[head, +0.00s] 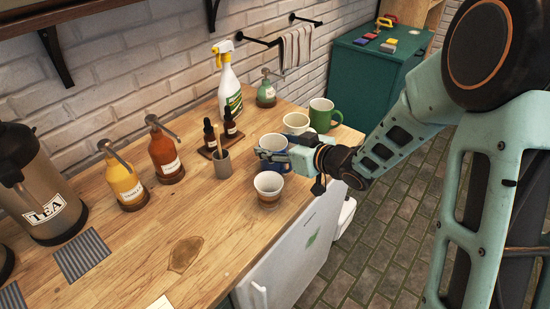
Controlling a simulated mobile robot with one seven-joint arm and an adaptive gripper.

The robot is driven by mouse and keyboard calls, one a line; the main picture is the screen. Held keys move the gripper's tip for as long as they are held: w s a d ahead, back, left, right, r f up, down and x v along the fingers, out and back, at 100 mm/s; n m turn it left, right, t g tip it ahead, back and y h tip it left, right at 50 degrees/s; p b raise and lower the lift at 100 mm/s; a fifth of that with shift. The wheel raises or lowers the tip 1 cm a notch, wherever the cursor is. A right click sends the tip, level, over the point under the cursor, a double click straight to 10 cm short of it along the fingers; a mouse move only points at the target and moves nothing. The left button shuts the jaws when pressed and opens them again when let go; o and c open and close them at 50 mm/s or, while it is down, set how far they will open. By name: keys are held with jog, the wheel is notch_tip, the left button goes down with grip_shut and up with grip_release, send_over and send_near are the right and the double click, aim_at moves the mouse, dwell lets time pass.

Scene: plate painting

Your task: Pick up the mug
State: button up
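Several mugs and cups stand near the right edge of the wooden counter. A blue mug (273,141) with a pale inside is partly hidden by my gripper (262,155). My gripper reaches in from the right, with its fingers across the front of the blue mug; I cannot tell whether they touch it or how far apart they are. A cream mug (296,121) and a green mug (321,115) stand behind, apart from my gripper. A white and brown cup (268,188) stands in front, just below my gripper in the picture.
On the counter (215,255) stand a grey holder (222,164) with sticks, dropper bottles on a small tray, a spray bottle (229,88), yellow (126,184) and red-brown (165,152) pump bottles and a tea urn (38,195). The front middle holds only a brown flat patch.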

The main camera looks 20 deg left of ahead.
jog(key=c, duration=0.8)
jog(key=shift+c, duration=0.5)
jog(key=shift+r, duration=0.15)
